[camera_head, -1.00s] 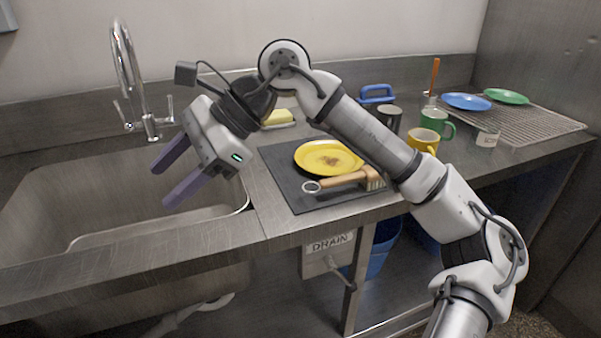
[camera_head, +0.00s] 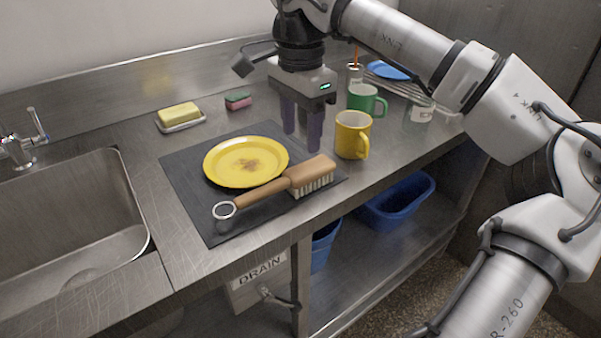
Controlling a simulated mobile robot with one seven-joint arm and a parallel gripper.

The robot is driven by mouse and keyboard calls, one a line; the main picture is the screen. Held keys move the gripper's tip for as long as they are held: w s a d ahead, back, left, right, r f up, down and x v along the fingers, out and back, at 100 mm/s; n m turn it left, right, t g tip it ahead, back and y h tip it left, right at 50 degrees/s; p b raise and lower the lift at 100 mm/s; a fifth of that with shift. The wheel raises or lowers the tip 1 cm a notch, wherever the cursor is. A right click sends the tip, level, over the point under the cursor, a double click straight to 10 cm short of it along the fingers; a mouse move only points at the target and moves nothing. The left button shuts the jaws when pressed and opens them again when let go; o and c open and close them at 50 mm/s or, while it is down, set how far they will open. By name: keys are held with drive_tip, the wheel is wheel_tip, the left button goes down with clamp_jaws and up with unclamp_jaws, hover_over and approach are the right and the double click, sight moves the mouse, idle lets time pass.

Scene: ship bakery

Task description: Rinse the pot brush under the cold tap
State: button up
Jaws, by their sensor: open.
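The pot brush (camera_head: 268,191) has a wooden handle, pale bristles and a metal hanging ring. It lies on the dark mat (camera_head: 198,213), in front of the yellow plate, its ring toward the lower left. My gripper (camera_head: 302,143) is open and empty, fingers pointing down, behind the brush head and between the plate and the yellow mug. The tap (camera_head: 20,146) shows only in part at the left edge, behind the sink (camera_head: 65,225); its spout is out of view. I cannot tell which handle is cold.
A yellow mug (camera_head: 352,134) and a green mug (camera_head: 362,98) stand right of my gripper. Butter on a dish (camera_head: 180,116) and a sponge (camera_head: 237,99) lie behind. Blue bins (camera_head: 398,201) sit below the counter.

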sight(301, 170)
wheel_tip(301, 170, down, 5)
drive_tip(key=shift+f, duration=0.1)
drive_tip(key=shift+w+f+p, duration=0.15)
drive_tip(key=shift+f+p, duration=0.05)
drive_tip(key=shift+f, duration=1.15)
drive_tip(key=shift+w+f+p, duration=0.15)
drive_tip(key=shift+f+p, duration=0.05)
drive_tip(key=shift+f, duration=1.1)
drive_tip(key=shift+c, duration=0.4)
drive_tip(key=c, duration=0.8)
